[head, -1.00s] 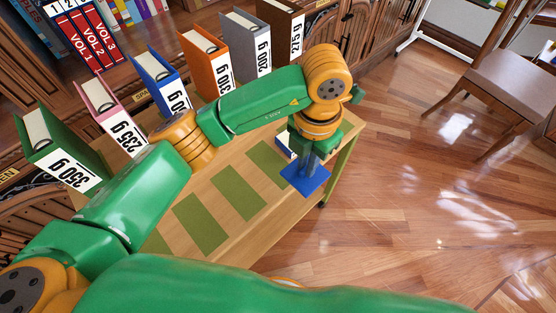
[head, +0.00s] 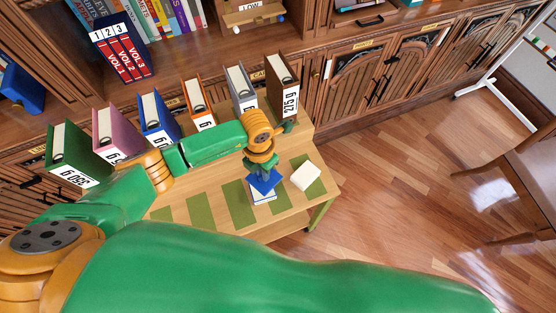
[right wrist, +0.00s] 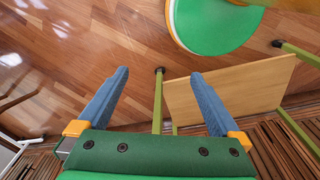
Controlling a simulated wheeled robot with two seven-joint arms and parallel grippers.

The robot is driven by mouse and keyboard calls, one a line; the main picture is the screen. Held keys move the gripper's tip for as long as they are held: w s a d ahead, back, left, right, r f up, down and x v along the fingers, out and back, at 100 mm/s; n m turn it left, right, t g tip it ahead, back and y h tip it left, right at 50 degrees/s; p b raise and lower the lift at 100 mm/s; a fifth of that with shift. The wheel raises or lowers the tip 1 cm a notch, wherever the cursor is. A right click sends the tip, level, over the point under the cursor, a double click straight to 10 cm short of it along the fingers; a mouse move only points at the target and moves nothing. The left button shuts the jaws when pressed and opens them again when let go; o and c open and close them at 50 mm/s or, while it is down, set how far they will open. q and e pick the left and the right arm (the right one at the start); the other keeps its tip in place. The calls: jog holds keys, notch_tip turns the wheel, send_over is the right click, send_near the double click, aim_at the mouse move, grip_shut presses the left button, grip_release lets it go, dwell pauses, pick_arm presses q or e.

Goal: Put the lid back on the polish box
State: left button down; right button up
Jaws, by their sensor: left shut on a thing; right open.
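My left gripper (head: 264,173) points down over the table and is shut on the flat blue lid (head: 265,184). The polish box (head: 262,198), small with a white side and blue edges, stands on the table just under the lid. The lid looks tilted and covers most of the box's top; I cannot tell whether they touch. My right gripper (right wrist: 160,90) is open and empty in the right wrist view, with its two blue fingers wide apart.
The wooden table (head: 283,222) has several green strips. A cream block (head: 305,176) lies right of the box. Labelled binders, such as the green one (head: 75,150) and the brown one (head: 283,85), stand along the back. A chair (head: 520,185) stands at the right; floor between is clear.

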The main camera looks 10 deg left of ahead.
aim_at(260, 182)
pick_arm(q)
jog(key=shift+s+a+f, duration=0.15)
jog(key=shift+a+f, duration=0.05)
jog(key=shift+f, duration=0.1)
jog(key=shift+s+a+f+b, duration=0.15)
jog(key=shift+a+f+b, duration=0.1)
jog(key=shift+f+b, duration=0.25)
jog(key=shift+s+a+f+b, duration=0.2)
jog(key=shift+f+b, duration=0.15)
jog(key=shift+b, duration=0.2)
jog(key=f+b, duration=0.3)
jog(key=shift+w+d+f, duration=0.15)
jog(key=shift+d+f, duration=0.05)
jog(key=shift+f, duration=0.05)
jog(key=shift+f+b, duration=0.4)
jog(key=shift+r, duration=0.1)
pick_arm(e)
notch_tip(260, 182, down, 6)
jog(key=s+a, duration=0.1)
jog(key=shift+a+r, duration=0.15)
jog(key=shift+a, duration=0.15)
jog(key=shift+d, duration=0.2)
jog(key=shift+a+f, duration=0.15)
jog(key=shift+f, duration=0.1)
